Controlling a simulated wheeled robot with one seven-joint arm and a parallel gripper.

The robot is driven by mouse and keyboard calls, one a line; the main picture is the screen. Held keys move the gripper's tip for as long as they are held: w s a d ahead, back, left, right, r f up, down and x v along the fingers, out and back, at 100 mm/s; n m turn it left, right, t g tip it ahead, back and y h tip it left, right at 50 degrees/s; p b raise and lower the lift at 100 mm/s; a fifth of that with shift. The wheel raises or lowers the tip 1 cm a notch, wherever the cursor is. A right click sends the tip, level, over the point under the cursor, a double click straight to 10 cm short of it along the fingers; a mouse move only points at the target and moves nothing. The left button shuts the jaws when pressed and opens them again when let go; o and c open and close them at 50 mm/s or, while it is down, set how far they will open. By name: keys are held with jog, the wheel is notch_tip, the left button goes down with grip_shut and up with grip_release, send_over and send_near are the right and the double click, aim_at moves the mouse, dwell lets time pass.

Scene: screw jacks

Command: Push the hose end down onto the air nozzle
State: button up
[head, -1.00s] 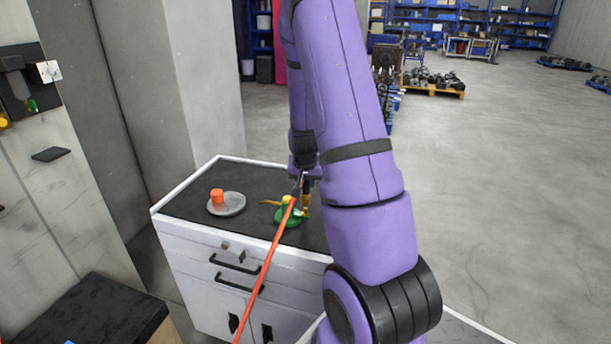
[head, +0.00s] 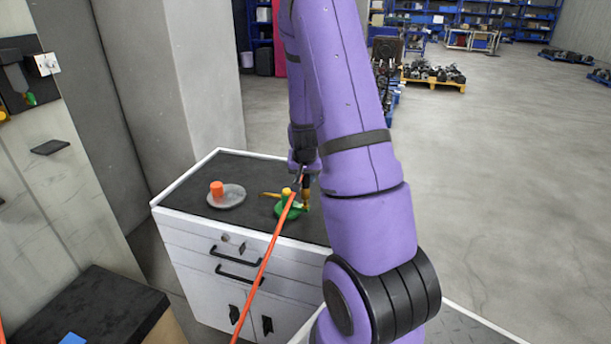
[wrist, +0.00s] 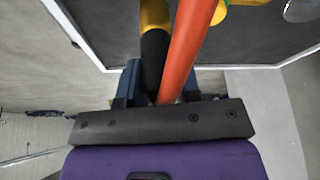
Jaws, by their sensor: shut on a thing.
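My gripper (head: 303,172) is over the cabinet top, beside the green jack. It is shut on the hose end (wrist: 155,50), a black sleeve with a brass-yellow tip pointing down. The tip also shows under my gripper in the head view (head: 306,198). The orange hose (head: 265,262) runs from my gripper down toward the lower left. In the wrist view the hose (wrist: 190,40) lies right beside the black sleeve. The green jack (head: 288,212) has a yellow top and lever. I cannot make out the air nozzle, or whether the tip touches anything.
A grey disc (head: 230,200) with an orange cylinder (head: 217,190) stands to the left on the dark top of the white cabinet (head: 200,238). A dark-topped box (head: 100,310) stands at lower left. A grey pillar (head: 190,80) rises behind.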

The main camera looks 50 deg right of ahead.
aim_at(305, 183)
jog(key=shift+f, duration=1.7)
dwell(1.0)
jog(key=o, duration=1)
jog(key=shift+o, duration=0.2)
jog(key=v, duration=1)
jog(key=shift+r, duration=0.35)
